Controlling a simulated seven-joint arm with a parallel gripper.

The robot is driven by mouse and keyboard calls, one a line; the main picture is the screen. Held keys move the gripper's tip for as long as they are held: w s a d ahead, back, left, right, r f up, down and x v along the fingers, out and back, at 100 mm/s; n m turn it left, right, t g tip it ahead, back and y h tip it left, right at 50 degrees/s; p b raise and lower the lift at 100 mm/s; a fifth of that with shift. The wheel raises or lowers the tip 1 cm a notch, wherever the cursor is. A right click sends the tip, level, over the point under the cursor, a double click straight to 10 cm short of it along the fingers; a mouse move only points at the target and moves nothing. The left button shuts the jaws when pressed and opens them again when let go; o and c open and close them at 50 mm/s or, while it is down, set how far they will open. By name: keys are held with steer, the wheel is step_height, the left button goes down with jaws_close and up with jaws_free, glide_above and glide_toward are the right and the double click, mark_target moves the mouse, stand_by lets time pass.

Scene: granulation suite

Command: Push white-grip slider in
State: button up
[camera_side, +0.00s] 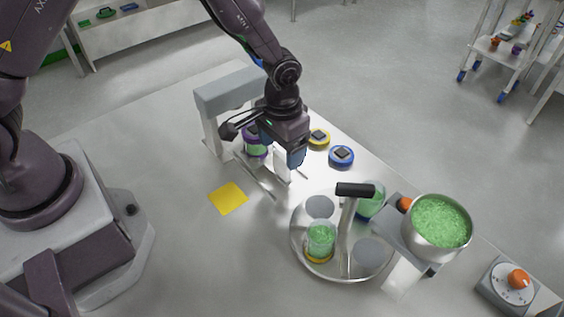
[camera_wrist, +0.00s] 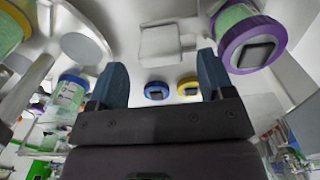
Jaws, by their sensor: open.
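A small white grip block (camera_side: 282,168) stands upright on a slider beside the grey arch, just below my gripper. In the wrist view the white grip (camera_wrist: 160,42) shows ahead, between the lines of my two fingers. My gripper (camera_side: 281,152) is open, with blue fingers pointing down; it also shows in the wrist view (camera_wrist: 162,62), with nothing between its fingers. A purple-banded jar of green granules (camera_side: 256,146) stands under the arch, partly hidden by my gripper; it shows large at the upper right in the wrist view (camera_wrist: 245,38). Contact between fingers and grip cannot be told.
The grey arch (camera_side: 228,86) stands behind the slider. A yellow disc (camera_side: 319,138) and a blue disc (camera_side: 341,156) lie to the right. A round tray (camera_side: 299,258) with jars and a black-handled post stands in front, beside a granule bowl (camera_side: 440,222). A yellow square (camera_side: 228,198) lies left.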

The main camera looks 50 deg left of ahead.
mark_target(282, 156)
step_height(282, 156, down, 5)
steer(key=shift+f, duration=0.1)
stand_by(0.3)
steer(key=c, duration=1.3)
steer(key=a, duration=0.8)
steer(key=shift+a, duration=0.2)
steer(key=o, duration=1.2)
steer(key=shift+a, duration=0.1)
steer(key=shift+c, duration=0.2)
steer(key=shift+o, duration=0.7)
steer(key=shift+d, duration=0.2)
